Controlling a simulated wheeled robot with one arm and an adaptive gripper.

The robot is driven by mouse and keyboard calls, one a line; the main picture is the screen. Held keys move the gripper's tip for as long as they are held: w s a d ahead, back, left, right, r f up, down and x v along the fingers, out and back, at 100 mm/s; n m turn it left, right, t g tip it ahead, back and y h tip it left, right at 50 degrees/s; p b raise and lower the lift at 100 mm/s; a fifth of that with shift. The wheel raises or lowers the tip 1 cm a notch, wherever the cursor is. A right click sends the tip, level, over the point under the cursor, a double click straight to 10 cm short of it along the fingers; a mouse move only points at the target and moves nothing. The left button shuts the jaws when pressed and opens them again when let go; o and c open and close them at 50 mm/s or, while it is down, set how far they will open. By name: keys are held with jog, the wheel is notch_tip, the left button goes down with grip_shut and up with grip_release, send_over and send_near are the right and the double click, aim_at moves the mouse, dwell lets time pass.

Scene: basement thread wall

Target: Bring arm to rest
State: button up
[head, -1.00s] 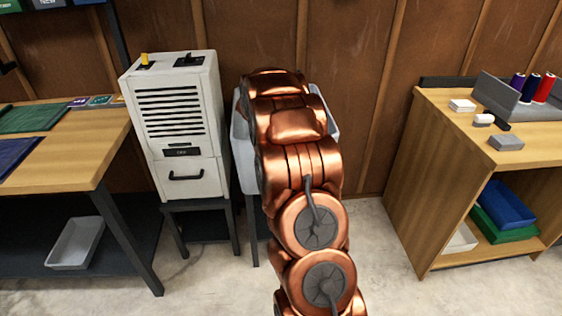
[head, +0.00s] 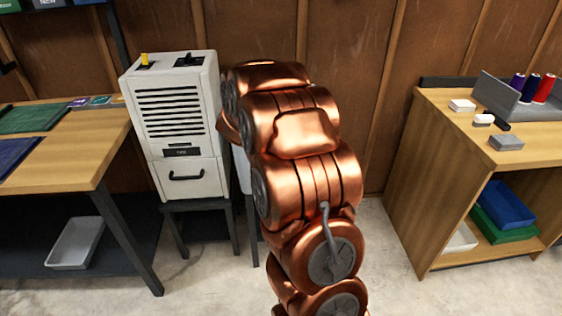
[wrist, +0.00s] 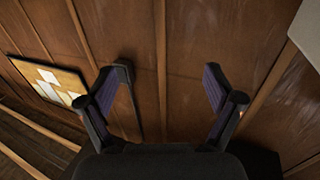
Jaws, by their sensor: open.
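My gripper (wrist: 168,90) shows in the wrist view with its two dark fingers spread wide and nothing between them. It faces a brown wood-panelled wall (wrist: 185,40). In the head view my copper arm rises through the middle of the picture and bends at the top, and my gripper is hidden behind it. The arm is in front of a pale bin, which is almost fully covered.
A white dehumidifier-like machine (head: 178,125) stands on a dark stand left of my arm. A wooden table (head: 75,150) is at the left. A wooden shelf unit (head: 420,190) with thread spools (head: 530,88) is at the right. Bare floor lies between.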

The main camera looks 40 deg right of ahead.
jog(key=shift+s+a, duration=0.25)
jog(key=shift+a, duration=0.1)
dwell(0.3)
jog(key=w+a+f+n+t+y, duration=0.1)
jog(key=a+f+n+y, duration=0.15)
jog(key=a, duration=0.45)
jog(key=w+a+f+n+y, duration=0.1)
jog(key=a+y, duration=0.3)
jog(key=a, duration=0.3)
jog(key=a+f+n+t+y, duration=0.15)
jog(key=a+y, duration=0.25)
jog(key=a, duration=0.4)
jog(key=s+a+f+n+g+y, duration=0.2)
jog(key=s+a+f+g+y, duration=0.1)
jog(key=s+a, duration=0.4)
jog(key=s+a+f+n+g+y, duration=0.2)
jog(key=s+a+f, duration=0.1)
jog(key=s+a, duration=0.4)
jog(key=s+a+f+n+g, duration=0.15)
jog(key=s+g, duration=0.35)
jog(key=s, duration=1)
jog(key=s+a+f+n+g, duration=0.1)
jog(key=s+a+g, duration=0.3)
jog(key=s, duration=1.1)
notch_tip(320, 180, up, 18)
jog(key=d+p, duration=0.1)
jog(key=p, duration=1.5)
jog(key=shift+d+r, duration=0.25)
jog(key=shift+d, duration=0.05)
